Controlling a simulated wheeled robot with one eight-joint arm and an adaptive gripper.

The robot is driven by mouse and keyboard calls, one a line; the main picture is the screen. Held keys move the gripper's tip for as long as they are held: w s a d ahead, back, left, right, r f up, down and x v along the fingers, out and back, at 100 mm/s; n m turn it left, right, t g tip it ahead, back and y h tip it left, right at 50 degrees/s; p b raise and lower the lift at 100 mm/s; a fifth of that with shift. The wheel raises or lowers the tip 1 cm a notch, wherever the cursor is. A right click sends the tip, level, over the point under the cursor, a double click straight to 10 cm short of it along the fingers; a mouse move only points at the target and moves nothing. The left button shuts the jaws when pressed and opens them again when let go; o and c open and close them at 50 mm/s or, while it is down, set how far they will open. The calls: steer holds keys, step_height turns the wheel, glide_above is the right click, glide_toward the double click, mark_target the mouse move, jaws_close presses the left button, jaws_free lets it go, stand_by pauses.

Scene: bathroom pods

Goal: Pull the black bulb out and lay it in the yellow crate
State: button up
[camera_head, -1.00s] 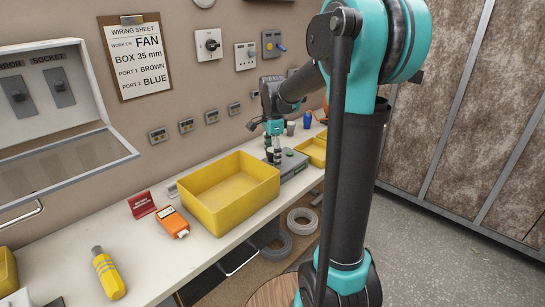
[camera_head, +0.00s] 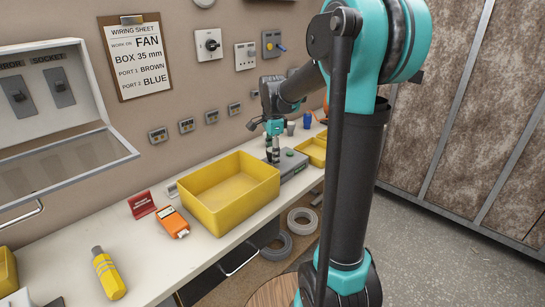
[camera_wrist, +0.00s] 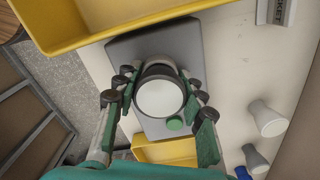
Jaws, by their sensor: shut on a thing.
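My gripper (camera_head: 272,150) is shut on a bulb (camera_wrist: 160,98) in the grey tester box (camera_head: 293,166). In the wrist view the bulb has a pale round top and a dark rim, with my fingers on both sides. It sits over the grey box (camera_wrist: 125,50); whether it is still seated cannot be told. The large yellow crate (camera_head: 222,212) stands on the bench, left of the box in the head view. Its edge shows at the top of the wrist view (camera_wrist: 110,35).
Two pale bulbs (camera_wrist: 266,118) and a blue one (camera_head: 307,119) stand nearby. An orange meter (camera_head: 173,222) and red sign (camera_head: 141,205) are left of the large crate.

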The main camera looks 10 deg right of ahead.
steer(key=shift+r, duration=0.7)
steer(key=shift+c, duration=0.3)
stand_by(0.7)
steer(key=shift+r, duration=1.55)
steer(key=shift+a, duration=0.1)
